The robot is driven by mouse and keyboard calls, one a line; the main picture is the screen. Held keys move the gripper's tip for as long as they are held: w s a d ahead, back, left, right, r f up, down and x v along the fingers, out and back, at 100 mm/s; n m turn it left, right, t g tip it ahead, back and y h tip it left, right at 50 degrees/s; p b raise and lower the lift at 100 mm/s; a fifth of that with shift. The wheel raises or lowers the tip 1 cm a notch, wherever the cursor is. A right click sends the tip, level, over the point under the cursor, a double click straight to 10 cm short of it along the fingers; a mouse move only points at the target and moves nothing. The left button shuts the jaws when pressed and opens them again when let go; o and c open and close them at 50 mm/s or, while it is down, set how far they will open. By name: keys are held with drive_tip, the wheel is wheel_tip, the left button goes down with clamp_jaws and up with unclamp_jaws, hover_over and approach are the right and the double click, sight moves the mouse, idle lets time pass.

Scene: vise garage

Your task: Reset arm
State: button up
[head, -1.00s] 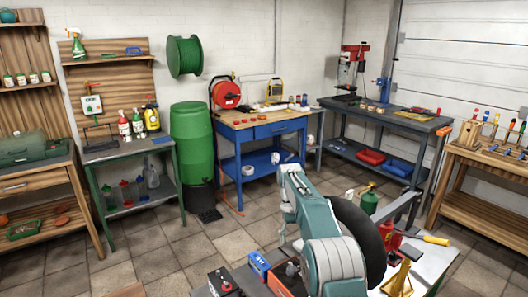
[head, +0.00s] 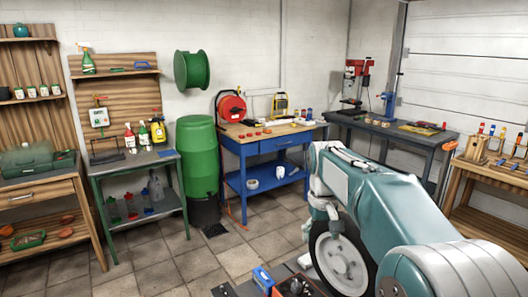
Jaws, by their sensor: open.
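My teal arm (head: 390,205) fills the lower right and reaches up and toward the middle of the head view. My gripper (head: 322,208) shows only in part as pale grey pieces below the far end of the arm, in front of the tyre. It is open, and I see nothing held in it. The arm hides much of its surroundings.
A black tyre with a pale rim (head: 342,258) stands close under the arm. A blue workbench (head: 268,147), a green barrel (head: 197,158) and a dark bench (head: 392,132) stand beyond. The tiled floor (head: 170,265) at left is clear.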

drive_tip(key=s+d+r+t, duration=0.1)
drive_tip(key=s+r+t, duration=0.2)
drive_tip(key=s, duration=1.1)
drive_tip(key=s+d+f+m+t, duration=0.1)
drive_tip(key=s+f, duration=0.4)
drive_tip(key=s, duration=0.8)
drive_tip(key=shift+s+f+t, duration=0.25)
drive_tip(key=shift+f+t, duration=0.1)
drive_tip(key=shift+t, duration=0.45)
